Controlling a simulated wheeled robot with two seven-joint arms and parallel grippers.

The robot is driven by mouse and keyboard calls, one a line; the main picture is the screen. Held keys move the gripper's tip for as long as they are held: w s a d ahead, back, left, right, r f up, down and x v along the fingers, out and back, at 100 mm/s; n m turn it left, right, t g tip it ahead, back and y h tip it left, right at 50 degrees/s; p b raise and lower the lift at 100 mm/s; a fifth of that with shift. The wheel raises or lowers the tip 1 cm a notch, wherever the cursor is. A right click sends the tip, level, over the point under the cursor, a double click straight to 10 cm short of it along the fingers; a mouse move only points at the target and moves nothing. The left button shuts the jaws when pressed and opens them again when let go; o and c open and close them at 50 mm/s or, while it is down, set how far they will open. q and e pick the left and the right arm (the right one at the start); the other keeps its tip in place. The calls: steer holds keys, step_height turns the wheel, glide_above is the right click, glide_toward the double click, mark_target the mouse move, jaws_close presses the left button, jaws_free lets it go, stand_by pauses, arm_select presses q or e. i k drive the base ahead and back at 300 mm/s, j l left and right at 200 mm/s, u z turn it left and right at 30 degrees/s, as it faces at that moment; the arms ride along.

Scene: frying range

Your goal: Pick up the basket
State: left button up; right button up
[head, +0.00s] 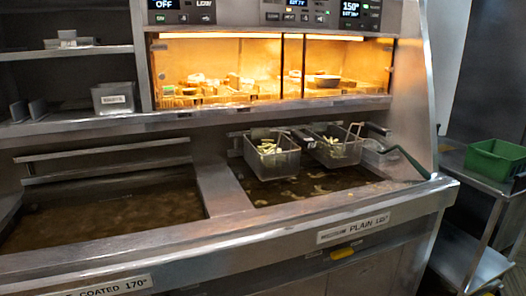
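Two wire fry baskets hang side by side over the right-hand oil vat (310,188). The left basket (272,163) and the right basket (338,154) each hold pale, chip-like pieces. Both hang at the back rail of the vat, above oil with pale pieces in it. The right basket's wire handle stands up at its right side. Neither of my grippers shows in the head view, and nothing is seen touching the baskets.
A dark green handle (408,161) slants over the vat's right end. The left vat (110,215) holds brown oil without a basket. A lit warming cabinet (285,36) stands behind. A green tub (494,160) sits on a steel side table at right. A grey bin (114,98) is on the left shelf.

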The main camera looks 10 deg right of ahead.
mark_target(271, 155)
steer(key=i+l, duration=0.15)
steer(key=l, duration=0.35)
steer(key=i+l+u, duration=0.1)
steer(key=l, duration=0.4)
steer(key=i+l, duration=0.15)
steer(key=l, duration=0.35)
steer(key=i+l, duration=0.1)
steer(key=l, duration=0.35)
steer(key=i+l+u, duration=0.1)
steer(key=l, duration=0.4)
steer(key=i+l, duration=0.15)
steer(key=l, duration=0.4)
